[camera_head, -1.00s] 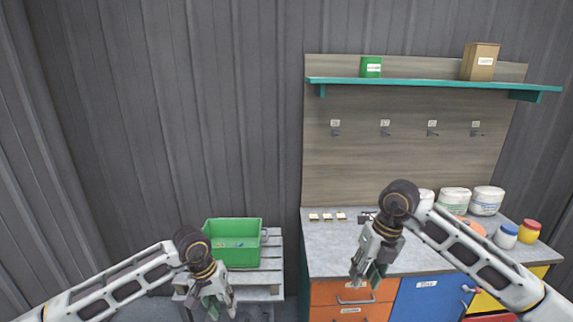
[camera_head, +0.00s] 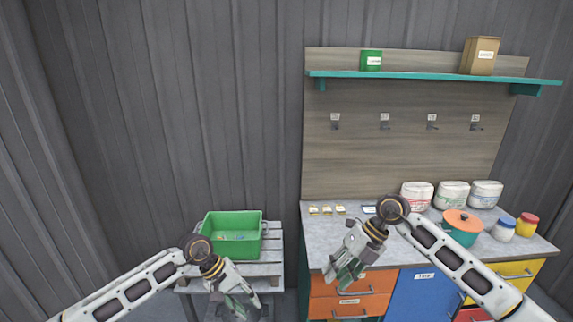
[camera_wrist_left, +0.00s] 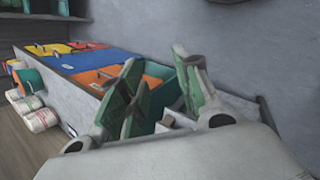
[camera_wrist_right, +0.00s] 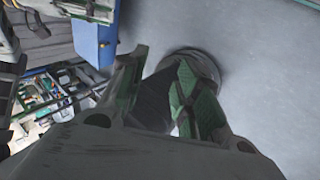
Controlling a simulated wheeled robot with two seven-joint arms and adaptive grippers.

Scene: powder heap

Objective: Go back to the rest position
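My left gripper (camera_head: 240,303) hangs in front of the slatted stand, below the green crate (camera_head: 205,240). In the left wrist view its two green-padded fingers (camera_wrist_left: 160,100) are spread, with nothing seen held between them. My right gripper (camera_head: 346,272) is in front of the workbench's left end, near the orange drawers. In the right wrist view its fingers (camera_wrist_right: 160,95) are also apart, with nothing seen held between them. Both grippers point downward in the head view.
A teal shelf (camera_head: 430,77) hangs above, over several hooks.

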